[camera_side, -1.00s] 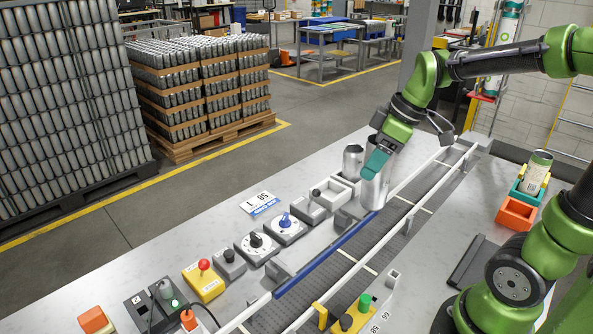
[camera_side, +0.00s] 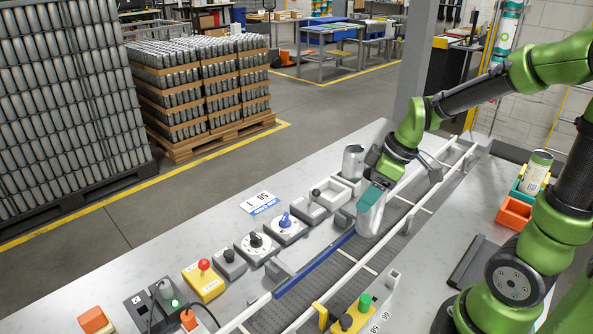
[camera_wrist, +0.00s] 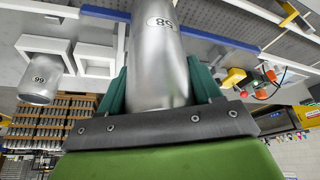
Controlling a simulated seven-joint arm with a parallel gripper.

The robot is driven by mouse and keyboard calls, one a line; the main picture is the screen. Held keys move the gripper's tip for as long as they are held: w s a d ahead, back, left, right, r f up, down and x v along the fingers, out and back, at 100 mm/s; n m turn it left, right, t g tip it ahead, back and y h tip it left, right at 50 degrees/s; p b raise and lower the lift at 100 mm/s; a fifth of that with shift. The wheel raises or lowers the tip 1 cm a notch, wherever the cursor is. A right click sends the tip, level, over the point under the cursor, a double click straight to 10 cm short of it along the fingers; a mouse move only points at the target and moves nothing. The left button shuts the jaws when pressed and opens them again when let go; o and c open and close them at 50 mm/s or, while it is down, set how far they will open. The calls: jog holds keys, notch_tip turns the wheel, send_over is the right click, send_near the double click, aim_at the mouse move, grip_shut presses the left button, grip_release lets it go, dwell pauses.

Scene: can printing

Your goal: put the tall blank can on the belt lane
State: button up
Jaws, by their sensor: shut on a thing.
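A tall, bare silver can (camera_side: 368,222) is held upright but slightly tilted by my gripper (camera_side: 371,198), whose teal fingers are shut around it. In the wrist view the can (camera_wrist: 152,50) fills the space between the fingers of my gripper (camera_wrist: 160,85) and carries a small oval number label. The grey belt lane (camera_side: 330,276) runs diagonally between rails. The can appears over the lane, near the end of the blue rail; whether its base touches the belt cannot be told.
A shorter silver can (camera_side: 353,161) stands behind, by a white open tray (camera_side: 342,187). Blue rail (camera_side: 315,266) and white rail (camera_side: 420,175) edge the lane. Control boxes with knobs line the left side.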

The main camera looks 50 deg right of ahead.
jog(key=shift+f, duration=0.55)
jog(key=o, duration=1)
jog(key=shift+r, duration=0.15)
jog(key=v, duration=1.3)
jog(key=s+a+f+m+t, duration=0.1)
jog(key=s+a+m+t, duration=0.2)
jog(key=a+m, duration=0.6)
jog(key=shift+a, duration=1.05)
